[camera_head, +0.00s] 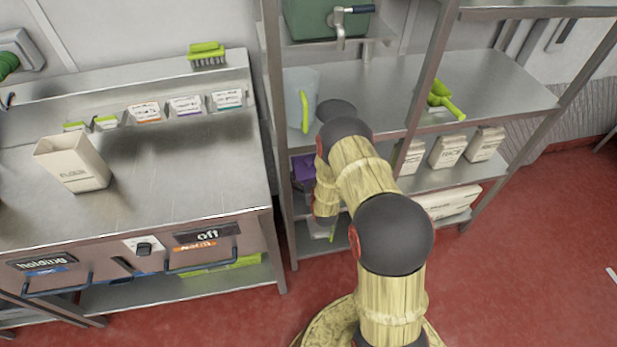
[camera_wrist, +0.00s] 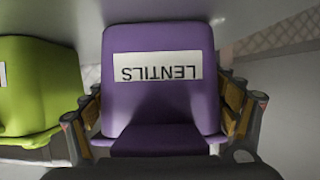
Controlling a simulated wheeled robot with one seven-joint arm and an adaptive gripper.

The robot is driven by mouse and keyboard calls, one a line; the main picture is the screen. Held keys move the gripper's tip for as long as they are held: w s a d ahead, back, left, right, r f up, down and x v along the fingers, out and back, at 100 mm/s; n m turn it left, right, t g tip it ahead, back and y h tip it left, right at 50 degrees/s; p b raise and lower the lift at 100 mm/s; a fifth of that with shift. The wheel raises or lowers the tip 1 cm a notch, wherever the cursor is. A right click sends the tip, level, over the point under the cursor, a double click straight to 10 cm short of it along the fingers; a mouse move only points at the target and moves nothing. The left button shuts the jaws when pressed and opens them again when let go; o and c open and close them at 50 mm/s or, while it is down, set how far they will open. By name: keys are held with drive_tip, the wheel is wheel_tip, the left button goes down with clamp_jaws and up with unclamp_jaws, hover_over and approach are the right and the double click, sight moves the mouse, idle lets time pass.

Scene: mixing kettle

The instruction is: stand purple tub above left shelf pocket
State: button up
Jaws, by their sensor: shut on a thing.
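The purple tub (camera_wrist: 160,42) fills the middle of the wrist view, its white LENTILS label reading upside down. My gripper (camera_wrist: 162,112) has a finger at each side of the tub and is shut on it. In the head view, part of the purple tub (camera_head: 303,167) shows at the left end of the shelf rack, below the shelf bearing the clear jug. My arm hides the rest of the tub and the gripper there. I cannot tell whether the tub touches the shelf below it.
A lime-green tub (camera_wrist: 38,88) stands close left of the purple one in the wrist view. The rack also holds a clear jug (camera_head: 299,97), a green scoop (camera_head: 444,100) and white packets (camera_head: 448,150). A steel counter (camera_head: 190,170) with a flour container (camera_head: 74,163) stands left.

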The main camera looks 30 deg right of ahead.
drive_tip(key=shift+w+r, duration=0.1)
drive_tip(key=o, duration=1.7)
drive_tip(key=shift+o, duration=0.2)
drive_tip(key=shift+r, duration=0.1)
drive_tip(key=p+v, duration=0.3)
drive_tip(key=v, duration=0.9)
drive_tip(key=shift+p, duration=0.4)
